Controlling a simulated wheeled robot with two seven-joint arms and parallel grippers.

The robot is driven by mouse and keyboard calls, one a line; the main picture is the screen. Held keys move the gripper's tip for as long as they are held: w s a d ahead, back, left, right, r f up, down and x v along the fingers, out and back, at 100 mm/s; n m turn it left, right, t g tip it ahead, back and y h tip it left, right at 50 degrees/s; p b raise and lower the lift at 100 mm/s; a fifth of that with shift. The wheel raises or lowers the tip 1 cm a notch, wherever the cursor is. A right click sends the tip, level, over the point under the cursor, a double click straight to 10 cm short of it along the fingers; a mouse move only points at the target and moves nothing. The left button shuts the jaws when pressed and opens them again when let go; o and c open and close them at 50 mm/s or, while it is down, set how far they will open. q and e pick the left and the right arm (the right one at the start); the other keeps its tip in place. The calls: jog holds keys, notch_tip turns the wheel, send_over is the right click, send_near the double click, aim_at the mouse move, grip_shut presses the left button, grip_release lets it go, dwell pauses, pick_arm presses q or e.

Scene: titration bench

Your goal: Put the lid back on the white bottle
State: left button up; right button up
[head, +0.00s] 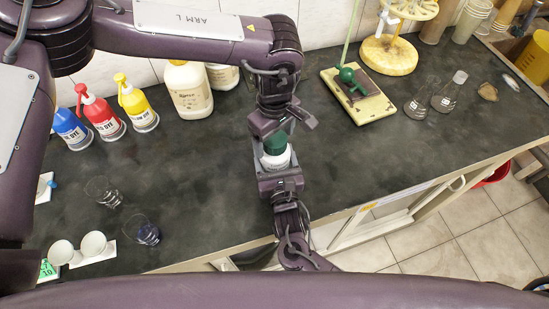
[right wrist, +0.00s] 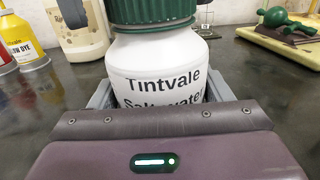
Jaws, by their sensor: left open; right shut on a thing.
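The white bottle (head: 275,159), labelled Tintvale, stands upright between the jaws of my right gripper (head: 276,170). The right wrist view shows the bottle (right wrist: 165,70) close up, with the grey fingers of my right gripper (right wrist: 158,98) on both sides of it. The dark green lid (head: 276,142) sits on top of the bottle; its ribbed lower part (right wrist: 165,12) shows over the neck in the right wrist view, its top cut off. I cannot tell how tightly it sits. My left gripper (head: 283,129) is open, just above and around the lid.
Blue, red and yellow dye bottles (head: 104,120) and a cream jug (head: 188,90) stand at the back left. Glasses (head: 146,232) stand at the front left. A stand with a green clamp (head: 358,96) and flasks (head: 449,92) are at the right. The middle benchtop (head: 210,170) is clear.

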pick_arm(q)
notch_tip(320, 180, up, 12)
dwell(0.6)
pick_arm(e)
jog(key=o, duration=2)
jog(key=shift+c, duration=0.2)
jog(key=shift+s, duration=0.15)
pick_arm(q)
jog(key=shift+f+b, duration=0.55)
jog(key=shift+f, duration=0.05)
pick_arm(e)
jog(key=s, duration=0.2)
jog(key=s+d, duration=0.1)
jog(key=s, duration=0.4)
jog(key=shift+s+d, duration=0.2)
jog(key=shift+d, duration=0.05)
